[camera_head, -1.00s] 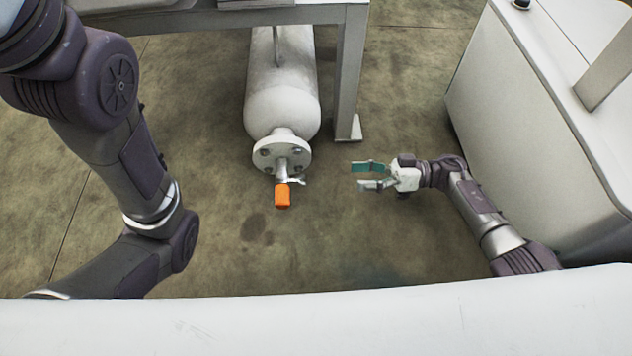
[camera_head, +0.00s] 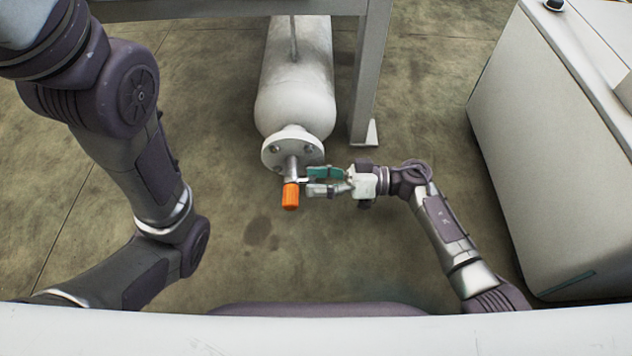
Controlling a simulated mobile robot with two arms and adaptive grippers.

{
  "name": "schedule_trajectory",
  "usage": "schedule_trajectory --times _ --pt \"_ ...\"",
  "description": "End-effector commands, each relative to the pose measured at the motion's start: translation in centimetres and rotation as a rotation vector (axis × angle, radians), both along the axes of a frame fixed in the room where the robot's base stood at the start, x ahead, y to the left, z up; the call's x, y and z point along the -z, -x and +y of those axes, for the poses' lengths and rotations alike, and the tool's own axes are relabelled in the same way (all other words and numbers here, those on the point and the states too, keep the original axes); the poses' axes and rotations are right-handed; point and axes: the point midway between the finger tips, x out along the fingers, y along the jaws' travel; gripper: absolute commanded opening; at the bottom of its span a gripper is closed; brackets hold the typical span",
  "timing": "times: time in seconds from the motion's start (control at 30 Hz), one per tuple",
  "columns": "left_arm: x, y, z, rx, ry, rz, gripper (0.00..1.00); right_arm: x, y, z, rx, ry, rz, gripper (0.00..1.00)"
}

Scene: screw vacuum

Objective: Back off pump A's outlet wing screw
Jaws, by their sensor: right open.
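A white cylindrical pump body (camera_head: 297,97) lies under the grey frame, with a round flange (camera_head: 280,148) at its near end. A short metal stem comes out of the flange and ends in an orange cap (camera_head: 291,197). The small metal wing on the stem is now largely hidden by my right gripper (camera_head: 309,181). That gripper is open, its teal-padded fingers pointing left, with the tips at the stem just above the orange cap. I cannot tell whether they touch it. My left arm comes in at the left, and its gripper is out of view.
A grey frame leg (camera_head: 368,85) stands right of the cylinder, behind my right gripper. A large white cabinet (camera_head: 545,150) stands at the right, beside my right arm. The floor (camera_head: 240,240) in front of the flange is clear.

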Motion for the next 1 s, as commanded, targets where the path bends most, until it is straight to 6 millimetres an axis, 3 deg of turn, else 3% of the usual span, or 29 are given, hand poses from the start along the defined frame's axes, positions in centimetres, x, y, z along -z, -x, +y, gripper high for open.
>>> schedule_trajectory --times 0.23,0.6,1.0 --pt "0.0 0.0 0.0 0.000 0.000 0.001 0.00 0.0 0.0 0.1 0.001 0.001 0.000 0.75" --pt "0.0 -0.1 0.0 0.000 0.000 0.002 0.00 0.0 0.0 0.0 0.001 0.001 0.000 0.15" --pt "-1.2 -0.1 0.0 -0.001 0.000 0.004 0.00 -0.3 -0.1 -0.1 0.002 0.005 -0.077 0.14"
